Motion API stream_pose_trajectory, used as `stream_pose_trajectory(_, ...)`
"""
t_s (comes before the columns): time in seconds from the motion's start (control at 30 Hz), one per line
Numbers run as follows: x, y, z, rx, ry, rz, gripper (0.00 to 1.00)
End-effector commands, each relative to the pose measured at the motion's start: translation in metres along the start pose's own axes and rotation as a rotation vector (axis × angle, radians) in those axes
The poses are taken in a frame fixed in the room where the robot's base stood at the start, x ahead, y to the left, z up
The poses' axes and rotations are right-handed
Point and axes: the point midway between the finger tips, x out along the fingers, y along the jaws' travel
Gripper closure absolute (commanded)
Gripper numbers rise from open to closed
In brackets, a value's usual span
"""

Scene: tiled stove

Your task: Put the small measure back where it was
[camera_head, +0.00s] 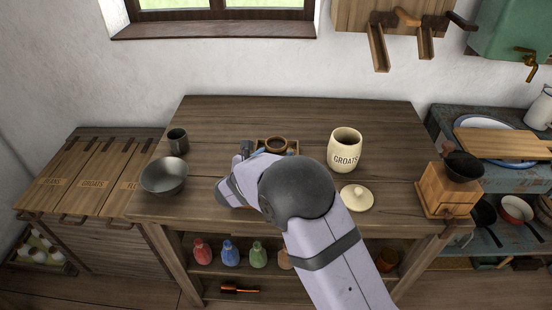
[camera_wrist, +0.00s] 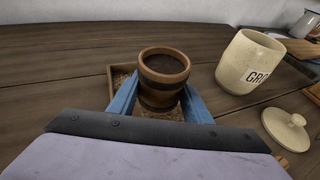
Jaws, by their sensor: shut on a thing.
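The small measure, a round brown wooden cup with dark bands (camera_wrist: 164,77), is held upright between the blue fingers of my gripper (camera_wrist: 158,103). In the head view the cup's rim (camera_head: 276,141) shows just beyond my wrist. The gripper is shut on it. A shallow wooden tray (camera_wrist: 121,70) with grain-like bits in it lies under and around the cup; its edge also shows in the head view (camera_head: 297,146). I cannot tell whether the cup's base touches the tray. The cup's inside looks dark brown.
A cream GROATS jar (camera_head: 344,155) stands open right of the tray, its lid (camera_head: 357,198) in front. A dark cup (camera_head: 178,141) and grey bowl (camera_head: 164,176) stand at the left. A wooden grinder (camera_head: 449,190) is at the right. The table's back is clear.

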Motion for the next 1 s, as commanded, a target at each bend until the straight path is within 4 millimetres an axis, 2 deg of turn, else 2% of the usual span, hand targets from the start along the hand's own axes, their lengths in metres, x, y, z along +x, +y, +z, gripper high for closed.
stream_pose_trajectory(0.13,0.005,0.000,-0.014,0.000,-0.001,0.000,0.83)
stream_pose_trajectory(0.57,0.007,0.000,-0.020,0.001,-0.002,0.000,0.83)
stream_pose_trajectory(0.6,0.007,0.000,-0.019,0.001,-0.001,0.001,0.51)
stream_pose_trajectory(0.67,0.007,0.000,-0.019,0.001,-0.001,0.000,0.37)
stream_pose_trajectory(1.0,0.007,0.000,-0.018,0.001,-0.001,0.000,0.37)
